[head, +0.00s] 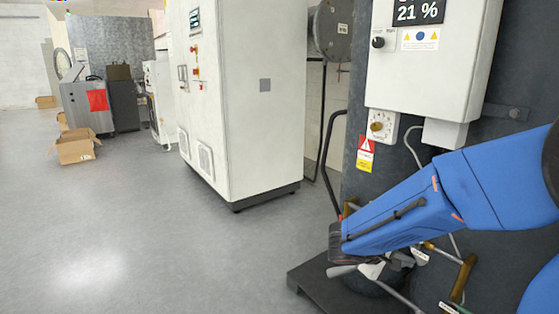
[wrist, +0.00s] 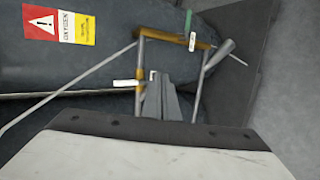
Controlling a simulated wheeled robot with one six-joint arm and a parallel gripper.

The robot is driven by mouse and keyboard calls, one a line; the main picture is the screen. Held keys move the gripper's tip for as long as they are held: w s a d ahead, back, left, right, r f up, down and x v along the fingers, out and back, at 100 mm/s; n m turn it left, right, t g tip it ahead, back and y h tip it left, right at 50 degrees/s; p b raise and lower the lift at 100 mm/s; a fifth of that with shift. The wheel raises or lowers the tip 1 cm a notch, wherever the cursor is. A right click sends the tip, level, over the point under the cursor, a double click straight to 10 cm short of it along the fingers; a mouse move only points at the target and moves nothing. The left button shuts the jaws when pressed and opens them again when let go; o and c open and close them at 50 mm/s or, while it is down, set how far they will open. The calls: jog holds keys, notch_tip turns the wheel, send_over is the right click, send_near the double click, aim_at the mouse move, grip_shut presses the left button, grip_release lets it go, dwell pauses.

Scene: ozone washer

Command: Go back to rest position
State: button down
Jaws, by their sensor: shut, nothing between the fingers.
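In the head view my blue arm reaches in from the right and points down and left, low beside the dark machine column. The fingers are small and partly lost among the pipework there. A grey handle (wrist: 222,53) sits to the right of the fingers in the wrist view. I cannot tell whether the fingers touch any pipe.
A white control box (head: 425,65) reading 21 % hangs on the dark column above my arm. A red and yellow warning label (head: 365,154) is below it. A black base plate (head: 312,281) lies on the floor. A tall white cabinet (head: 262,120) stands left; grey floor (head: 190,240) is clear.

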jog(key=s+r+m+g+y, duration=0.2)
jog(key=s+m+y, duration=0.25)
jog(key=s, duration=1.05)
jog(key=s+a+r+t+y, duration=0.2)
jog(key=s+a+r+y, duration=0.1)
jog(key=s+a+y, duration=0.3)
jog(key=shift+s+a+m+t, duration=0.25)
jog(key=shift+s+m+t, duration=0.1)
jog(key=shift+s, duration=0.7)
jog(key=shift+y, duration=0.25)
